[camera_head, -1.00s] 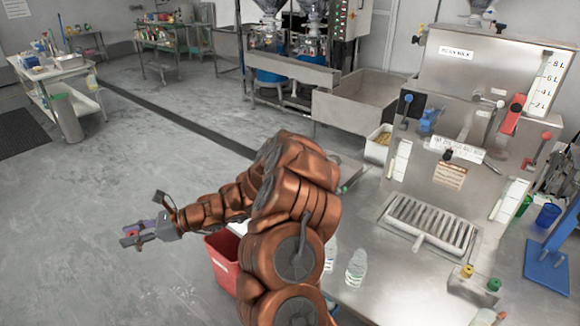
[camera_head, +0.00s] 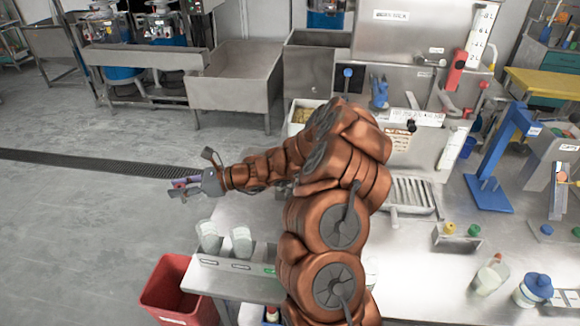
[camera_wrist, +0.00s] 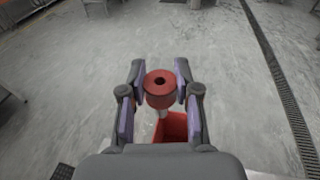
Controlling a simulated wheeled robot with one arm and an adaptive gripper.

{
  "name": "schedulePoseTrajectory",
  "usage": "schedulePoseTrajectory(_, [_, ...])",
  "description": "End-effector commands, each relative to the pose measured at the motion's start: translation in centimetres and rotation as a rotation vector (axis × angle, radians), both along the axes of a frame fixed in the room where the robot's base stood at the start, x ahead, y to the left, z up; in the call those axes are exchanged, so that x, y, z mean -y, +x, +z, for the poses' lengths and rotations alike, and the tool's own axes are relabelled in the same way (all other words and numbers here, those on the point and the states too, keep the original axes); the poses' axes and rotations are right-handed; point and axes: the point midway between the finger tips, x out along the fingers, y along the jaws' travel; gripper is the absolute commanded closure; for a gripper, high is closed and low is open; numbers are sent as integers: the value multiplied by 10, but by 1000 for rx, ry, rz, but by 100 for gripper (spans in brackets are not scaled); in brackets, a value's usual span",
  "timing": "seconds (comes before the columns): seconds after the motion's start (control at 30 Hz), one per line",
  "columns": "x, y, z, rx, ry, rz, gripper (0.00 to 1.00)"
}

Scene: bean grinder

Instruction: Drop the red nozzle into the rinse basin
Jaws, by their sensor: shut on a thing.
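The red nozzle (camera_wrist: 160,90) is a short round piece with a dark hole in its top. In the wrist view it sits between the fingers of my gripper (camera_wrist: 160,86), which are shut on its sides. In the head view my gripper (camera_head: 179,188) is at the end of the outstretched arm, left of the steel counter and above the floor; the nozzle is hardly distinguishable there. A wide steel basin (camera_head: 235,88) stands at the back, beyond my gripper. A second steel basin (camera_head: 312,65) is to its right. I see no label telling which is the rinse basin.
A red bin (camera_head: 170,290) stands on the floor at the counter's left end; red also shows below the nozzle in the wrist view. Clear cups (camera_head: 240,243) stand at the counter's left edge. A floor drain (camera_head: 90,163) crosses the open floor.

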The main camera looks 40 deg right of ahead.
Motion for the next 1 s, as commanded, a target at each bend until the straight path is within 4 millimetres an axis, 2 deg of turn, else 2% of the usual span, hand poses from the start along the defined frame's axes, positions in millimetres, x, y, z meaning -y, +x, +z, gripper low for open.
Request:
schedulePoseTrajectory(0.17, [27, 10, -20, 2, -2, -50, 100])
schedulePoseTrajectory(0.5, [117, 40, -56, 3, -1, -213, 100])
schedulePoseTrajectory(1.0, [233, 68, -81, 5, -4, -427, 100])
